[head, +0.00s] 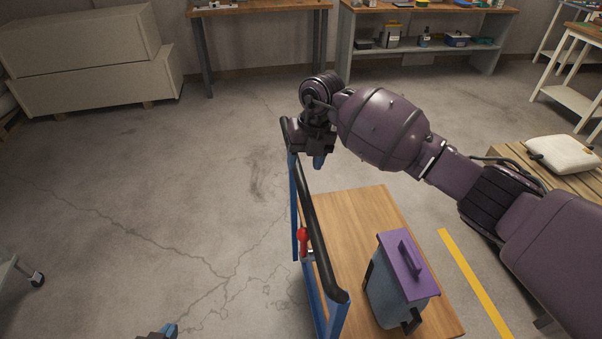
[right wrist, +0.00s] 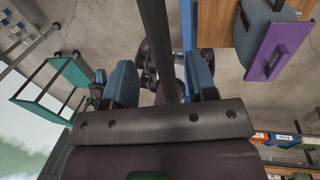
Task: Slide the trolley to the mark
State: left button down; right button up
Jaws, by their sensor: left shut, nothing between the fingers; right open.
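The trolley has a wooden deck (head: 345,225), a blue frame and a black push handle (head: 322,235), in the head view's lower middle. A yellow line (head: 475,285) lies on the floor to the right of the deck. My right gripper (head: 308,156) is open at the far end of the handle. In the right wrist view the dark handle bar (right wrist: 157,45) passes between its two blue fingers; contact cannot be told. My left gripper (head: 161,332) is shut and empty at the bottom edge, left of the trolley, mostly out of frame.
A blue-grey box with a purple lid (head: 403,265) stands on the deck. A red knob (head: 303,237) sits by the frame. A pallet with a white sack (head: 560,154) is at right. Workbenches line the back wall.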

aim_at(301, 174)
jog(key=shift+a+f, duration=0.25)
jog(key=shift+f, duration=0.85)
jog(key=shift+a+f, duration=0.2)
jog(key=shift+f, duration=0.9)
grip_shut()
